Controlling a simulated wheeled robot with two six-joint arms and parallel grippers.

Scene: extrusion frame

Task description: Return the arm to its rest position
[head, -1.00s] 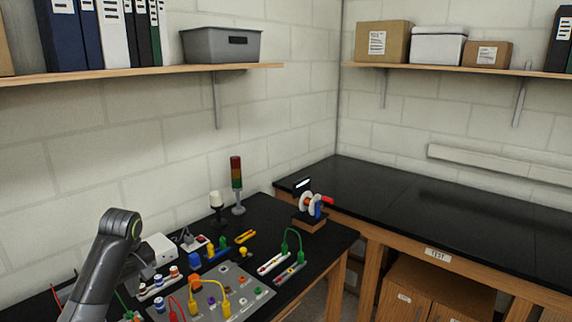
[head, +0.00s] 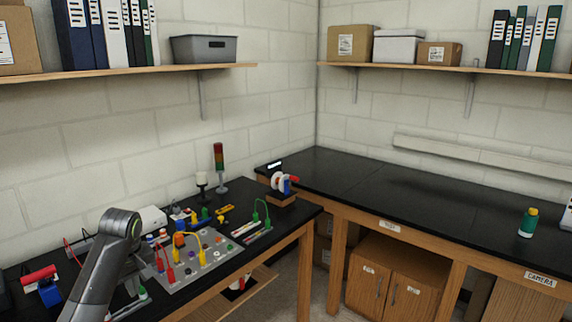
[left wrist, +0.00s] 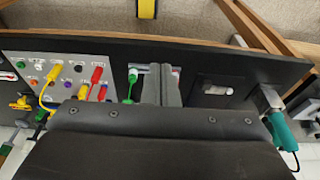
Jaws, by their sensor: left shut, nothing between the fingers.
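My left arm (head: 98,262) comes in at the lower left of the head view, bent at a dark grey elbow over the black bench. Its gripper is mostly hidden behind the arm link in that view. In the left wrist view my left gripper (left wrist: 167,88) points over the bench, its grey fingers shut with nothing between them. A green plug (left wrist: 131,86) shows just left of the fingers; I cannot tell whether they touch. My right gripper is in neither view.
The grey jack panel (head: 205,262) with coloured plugs and cables lies beside the arm. A signal tower (head: 219,165) stands behind. A red-handled tool (head: 39,276) lies left of the arm. The right bench (head: 400,195) is mostly clear, with a green bottle (head: 528,222).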

